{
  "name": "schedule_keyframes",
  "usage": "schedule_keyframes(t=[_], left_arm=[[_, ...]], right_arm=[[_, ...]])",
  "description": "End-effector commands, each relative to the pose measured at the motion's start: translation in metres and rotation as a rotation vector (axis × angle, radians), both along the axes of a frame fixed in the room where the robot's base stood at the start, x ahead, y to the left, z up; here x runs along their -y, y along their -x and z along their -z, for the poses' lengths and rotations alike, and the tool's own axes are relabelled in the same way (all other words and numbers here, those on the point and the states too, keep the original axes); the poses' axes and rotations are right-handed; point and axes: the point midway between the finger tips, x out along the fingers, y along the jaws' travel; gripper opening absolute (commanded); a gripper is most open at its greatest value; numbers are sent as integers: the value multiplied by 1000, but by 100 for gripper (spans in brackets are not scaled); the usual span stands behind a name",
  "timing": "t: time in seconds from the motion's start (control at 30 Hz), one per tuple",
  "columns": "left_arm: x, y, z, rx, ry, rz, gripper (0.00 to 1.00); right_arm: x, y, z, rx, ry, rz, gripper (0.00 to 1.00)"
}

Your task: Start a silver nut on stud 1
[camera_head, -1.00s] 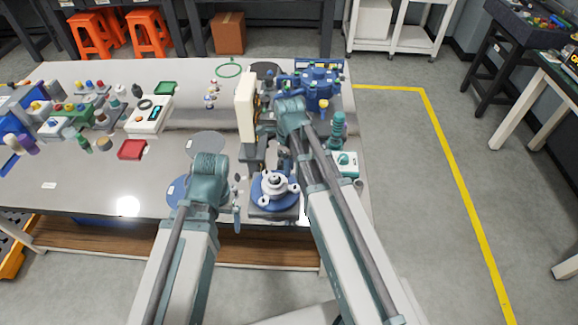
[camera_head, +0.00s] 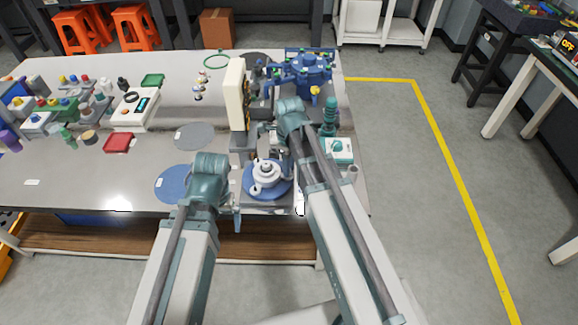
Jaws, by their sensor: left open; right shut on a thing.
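A fixture with a white flanged hub (camera_head: 266,172) stands on a round blue plate (camera_head: 254,192) near the table's front edge, between my arms. I cannot tell which stud is stud 1. My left gripper (camera_head: 237,216) is open and empty, pointing down just left of the fixture at the table's front edge. My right gripper (camera_head: 268,133) is behind the hub, beside the cream upright panel. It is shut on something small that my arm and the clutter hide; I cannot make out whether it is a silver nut.
The cream panel (camera_head: 236,94) stands behind the fixture. A blue device (camera_head: 308,68) and a teal-topped box (camera_head: 337,149) are at right. A grey disc (camera_head: 195,136) and a blue disc (camera_head: 174,184) lie left. The table's front left is mostly clear.

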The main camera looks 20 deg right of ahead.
Motion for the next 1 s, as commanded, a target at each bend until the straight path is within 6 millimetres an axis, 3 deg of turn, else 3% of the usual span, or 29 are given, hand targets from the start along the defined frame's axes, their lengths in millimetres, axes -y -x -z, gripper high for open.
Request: schedule_keyframes(t=[0.6, 1.0], left_arm=[[0, 0, -3, 0, 0, 0, 100], [0, 0, -3, 0, 0, 0, 100]], right_arm=[[1, -3, -3, 0, 0, -843, 0], [1, -4, -3, 0, 0, -1020, 0]])
